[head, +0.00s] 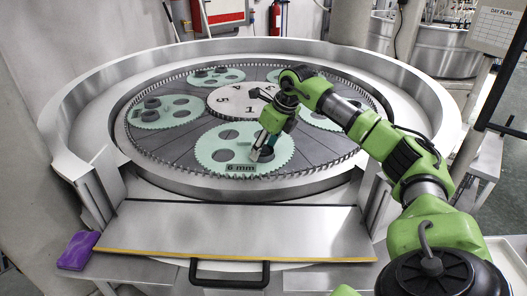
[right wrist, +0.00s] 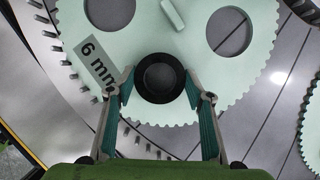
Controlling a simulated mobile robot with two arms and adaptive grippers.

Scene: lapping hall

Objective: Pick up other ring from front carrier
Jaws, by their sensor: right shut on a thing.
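The front carrier (head: 244,140) is a pale green toothed disc with round holes and a "6 mm" label. It fills the upper part of the right wrist view (right wrist: 185,45). A dark ring (right wrist: 160,77) is between the fingers of my right gripper (right wrist: 161,90), at the carrier's near edge beside the label. The fingers are shut on the ring from both sides. In the head view my right gripper (head: 262,152) reaches down over the carrier's right part. I cannot tell whether the ring is lifted. My left gripper is not in view.
Other pale green carriers stand at the left (head: 165,112), back (head: 212,78) and right; the left and back ones bear dark rings. A numbered centre disc (head: 235,101) lies between them. A raised steel rim (head: 85,95) surrounds the plate. A purple block (head: 78,250) lies at front left.

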